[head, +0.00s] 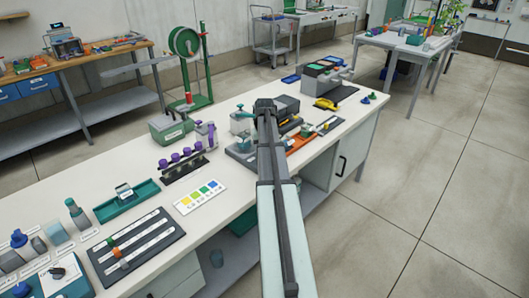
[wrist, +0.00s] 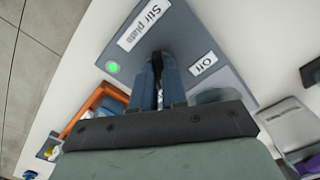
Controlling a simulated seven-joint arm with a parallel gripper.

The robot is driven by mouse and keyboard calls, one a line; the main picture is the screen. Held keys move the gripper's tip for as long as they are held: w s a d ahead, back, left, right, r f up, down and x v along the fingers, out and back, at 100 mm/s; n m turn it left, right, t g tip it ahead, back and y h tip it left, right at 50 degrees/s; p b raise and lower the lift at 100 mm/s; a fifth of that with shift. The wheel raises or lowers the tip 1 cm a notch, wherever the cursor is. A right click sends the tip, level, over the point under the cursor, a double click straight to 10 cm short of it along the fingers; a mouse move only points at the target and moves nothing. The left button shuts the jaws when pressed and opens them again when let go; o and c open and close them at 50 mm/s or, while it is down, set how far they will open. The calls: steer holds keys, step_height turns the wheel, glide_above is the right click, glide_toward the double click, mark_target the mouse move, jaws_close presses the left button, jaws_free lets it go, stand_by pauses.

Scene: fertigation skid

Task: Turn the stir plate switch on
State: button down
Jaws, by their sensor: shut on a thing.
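The stir plate (head: 238,154) is a blue-grey box on the white bench in the head view, partly hidden behind my arm. The wrist view shows its panel (wrist: 182,30) close up, with a "Stir plate" label (wrist: 143,25), a second label (wrist: 203,63) that appears to read "Off", and a bright green lamp (wrist: 113,67). My gripper (wrist: 158,62) is over this panel between the lamp and the second label. Its fingers are shut on the switch, which is mostly hidden between them. The fingertips are hidden behind my arm in the head view.
An orange tray (head: 299,144) lies just right of the stir plate. A rack with purple knobs (head: 185,160) and a colour card (head: 201,197) stand to the left. A yellow object (head: 326,104) and a grey device (head: 326,76) are farther back. The bench edge is near.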

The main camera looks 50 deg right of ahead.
steer(key=shift+m, duration=1)
steer(key=c, duration=1.2)
jaws_free()
steer(key=shift+o, duration=0.2)
steer(key=shift+r, duration=0.1)
step_height(320, 180, up, 14)
steer(key=shift+f, duration=0.2)
